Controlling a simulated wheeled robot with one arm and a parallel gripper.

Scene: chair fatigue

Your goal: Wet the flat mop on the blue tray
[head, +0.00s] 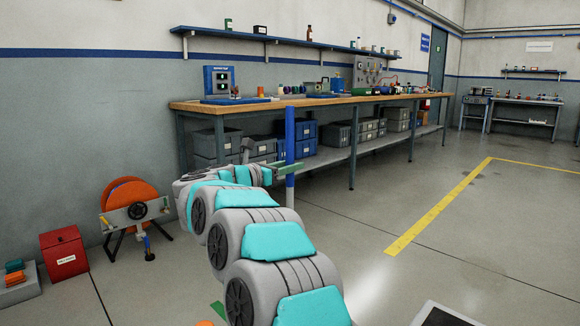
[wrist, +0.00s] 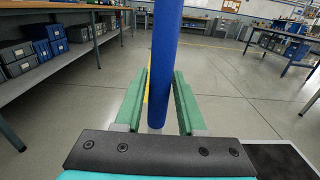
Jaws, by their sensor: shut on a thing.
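My gripper (head: 289,168) has green fingers and is shut on an upright blue pole (head: 290,135), which looks like the mop's handle. In the wrist view the pole (wrist: 165,60) stands between the two green fingers (wrist: 160,100). In the head view its lower part shows just below the fingers, and my arm hides what is further down. The flat mop head is not visible in either view. I cannot make out a blue tray on the floor.
A long workbench (head: 345,98) with grey and blue bins (head: 303,140) beneath stands behind the pole. An orange reel (head: 133,205) and a red box (head: 64,252) stand at the left wall. A dark pale-edged panel (head: 445,317) lies front right. Floor right of the bench is clear.

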